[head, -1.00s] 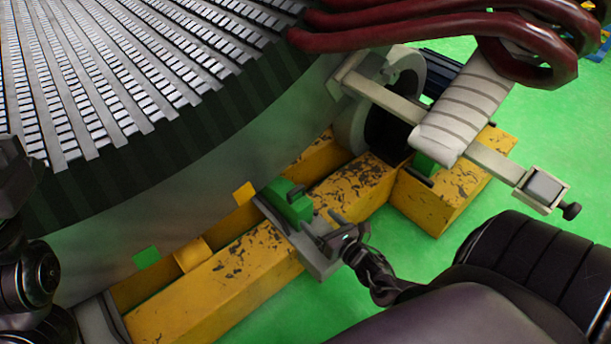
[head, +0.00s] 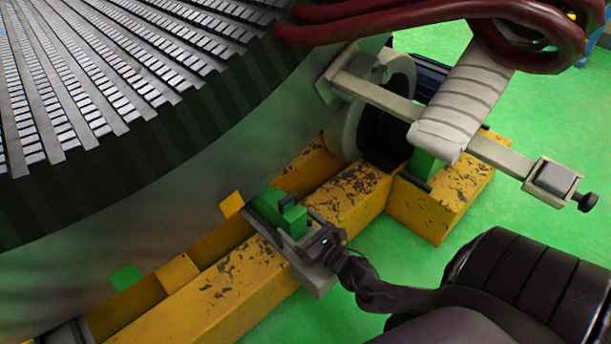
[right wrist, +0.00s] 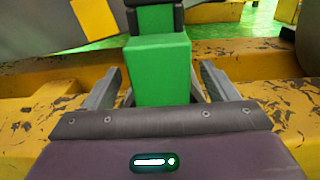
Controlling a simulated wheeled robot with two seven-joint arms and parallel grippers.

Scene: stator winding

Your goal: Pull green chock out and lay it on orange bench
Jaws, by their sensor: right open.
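The green chock (head: 293,219) is a block with a dark piece on top, at the lower rim of the big grey stator, by the worn yellow-orange beam (head: 245,275). My right gripper (head: 281,212) reaches it from the lower right. In the right wrist view the chock (right wrist: 158,60) stands between the two grey fingers of the gripper (right wrist: 158,82), with a gap on each side; the jaws are open. The chock's lower end is hidden behind the gripper body. I cannot tell whether the yellow-orange beam is the orange bench. My left gripper is out of view.
The slotted stator (head: 120,80) fills the upper left. A wrapped coil bar (head: 465,100) and dark red hoses (head: 400,20) hang at the upper right. Another green block (head: 424,166) sits under the coil bar. The green floor (head: 540,130) is clear at the right.

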